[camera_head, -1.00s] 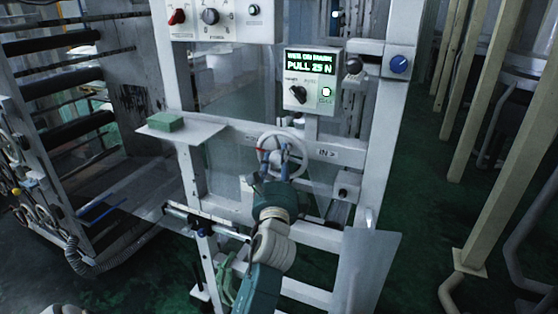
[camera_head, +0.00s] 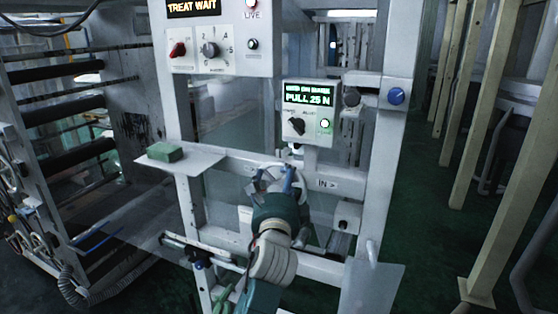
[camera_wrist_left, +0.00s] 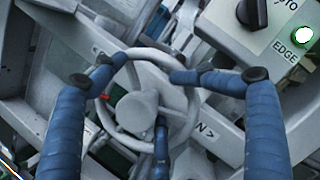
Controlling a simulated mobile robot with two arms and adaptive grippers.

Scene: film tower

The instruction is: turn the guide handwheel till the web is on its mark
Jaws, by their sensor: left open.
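The guide handwheel (camera_head: 266,168) is a pale wheel on the front crossbar of the white frame, mostly hidden behind my left gripper in the head view. In the left wrist view its round hub (camera_wrist_left: 138,110) and rim show, with a red mark on the left side. My left gripper (camera_head: 274,180) is open in front of the wheel. Its blue fingers are spread over the rim in the wrist view; I cannot tell whether they touch it. The display (camera_head: 311,93) above appears to read "WEB ON MARK" and "PULL 25 N". My right gripper is not in view.
A control box (camera_head: 217,50) with a red knob and a dial is at upper left, under a "TREAT WAIT" display. A green block (camera_head: 165,152) lies on a small shelf. A blue knob (camera_head: 396,96) is on the right post.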

